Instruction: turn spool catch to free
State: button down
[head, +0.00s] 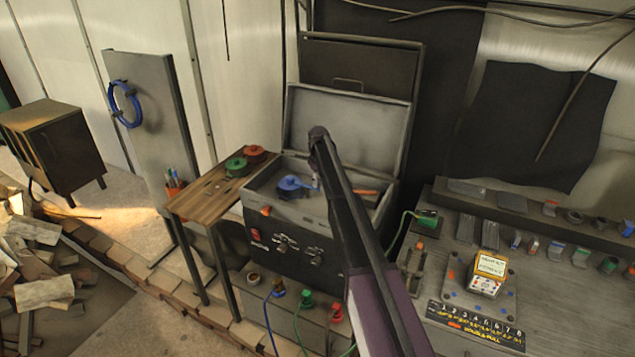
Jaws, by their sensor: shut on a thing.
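A blue spool (290,183) lies inside the open dark case (290,246), left of my arm. My gripper (316,180) reaches down into the case just right of the spool. It is small in this view and partly covered by my arm. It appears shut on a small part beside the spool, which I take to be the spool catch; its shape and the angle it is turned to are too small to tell.
The case's raised lid (345,125) stands behind my gripper. An orange piece (366,191) lies at the right inside the case. A wooden side table (215,195) with green and red spools is at left. A grey bench (480,235) with a yellow meter (488,270) is at right.

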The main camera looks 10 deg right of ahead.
jog(key=shift+a, duration=0.1)
jog(key=shift+s+m, duration=0.1)
jog(key=shift+m, duration=0.2)
jog(key=m, duration=0.1)
jog(key=s+a+m, duration=0.1)
jog(key=m, duration=0.2)
jog(key=a+m, duration=0.1)
jog(key=m, duration=0.2)
jog(key=shift+s+a+m, duration=0.3)
jog(key=shift+a+m, duration=0.05)
jog(key=shift+m, duration=0.05)
jog(key=m, duration=0.1)
jog(key=a+m, duration=0.1)
jog(key=m, duration=0.1)
jog(key=shift+a+m, duration=0.25)
jog(key=shift+m, duration=0.05)
jog(key=shift+w+a+m, duration=0.1)
jog(key=shift+a+m, duration=0.3)
jog(key=shift+m, duration=0.6)
jog(key=shift+w+a+m, duration=0.1)
jog(key=shift+a+m, duration=0.25)
jog(key=shift+m, duration=0.65)
